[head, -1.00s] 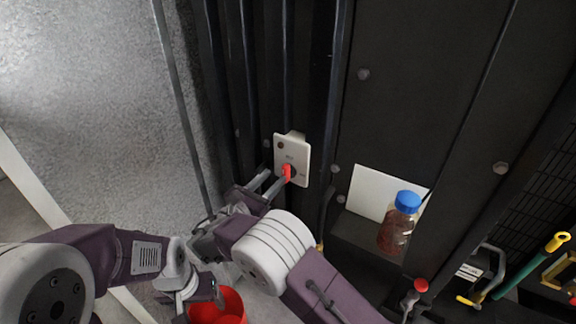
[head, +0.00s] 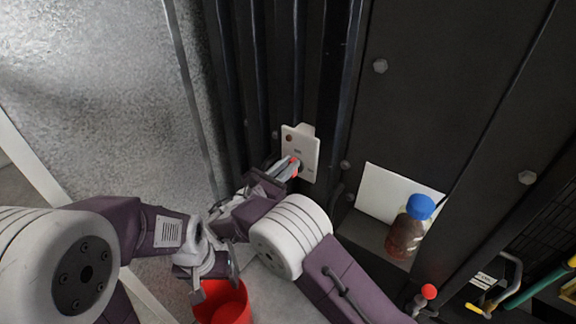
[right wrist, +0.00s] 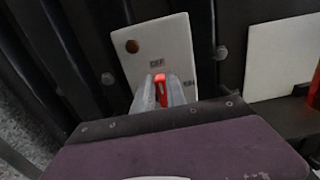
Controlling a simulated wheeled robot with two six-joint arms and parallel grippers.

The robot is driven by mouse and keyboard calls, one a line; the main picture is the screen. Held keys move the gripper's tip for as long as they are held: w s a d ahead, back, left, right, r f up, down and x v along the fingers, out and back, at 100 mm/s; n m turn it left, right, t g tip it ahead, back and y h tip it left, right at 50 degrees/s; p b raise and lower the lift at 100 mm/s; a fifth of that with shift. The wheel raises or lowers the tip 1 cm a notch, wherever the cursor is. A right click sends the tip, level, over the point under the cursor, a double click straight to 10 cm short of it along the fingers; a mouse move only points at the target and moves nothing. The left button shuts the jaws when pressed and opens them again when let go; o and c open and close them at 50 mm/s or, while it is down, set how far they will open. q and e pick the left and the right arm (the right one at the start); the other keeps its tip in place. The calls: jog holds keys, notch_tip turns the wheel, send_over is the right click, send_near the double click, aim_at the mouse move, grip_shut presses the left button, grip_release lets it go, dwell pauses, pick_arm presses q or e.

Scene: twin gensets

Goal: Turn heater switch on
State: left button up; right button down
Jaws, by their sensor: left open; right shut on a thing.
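The heater switch is a white plate (head: 301,143) on the black ribbed panel, with a red knob (head: 294,161) and a dark brownish lamp at its top left. In the right wrist view the plate (right wrist: 177,41) carries an "OFF" label above the red knob (right wrist: 160,82) and a partly hidden label at its right. My right gripper (head: 288,168) is shut on the red knob, its fingers on either side of it in the right wrist view (right wrist: 160,92). My left gripper (head: 217,285) is open and empty, low at the left, by the red bucket.
The red bucket (head: 226,304) stands on the floor below. A bottle with a blue cap (head: 408,227) stands on a ledge right of the switch, before a white sheet (head: 385,190). A red-topped lever (head: 428,292) and yellow and green handles lie lower right.

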aim_at(305, 167)
jog(key=m+b, duration=0.2)
jog(key=b, duration=0.2)
jog(key=d+f+m+b, duration=0.1)
jog(key=m+b, duration=0.2)
jog(key=b, duration=0.1)
jog(key=s+m+b, duration=0.1)
jog(key=m+b, duration=0.2)
jog(key=b, duration=0.1)
jog(key=shift+d+f, duration=0.3)
jog(key=m+b, duration=0.2)
jog(key=b, duration=0.2)
jog(key=m+b, duration=0.3)
jog(key=b, duration=0.1)
jog(key=f+m+b, duration=0.1)
jog(key=m+b, duration=0.2)
jog(key=b, duration=0.2)
jog(key=shift+s+d, duration=0.2)
jog(key=shift+d, duration=0.2)
jog(key=shift+m+b, duration=0.95)
jog(key=shift+m, duration=0.05)
jog(key=shift+r, duration=0.1)
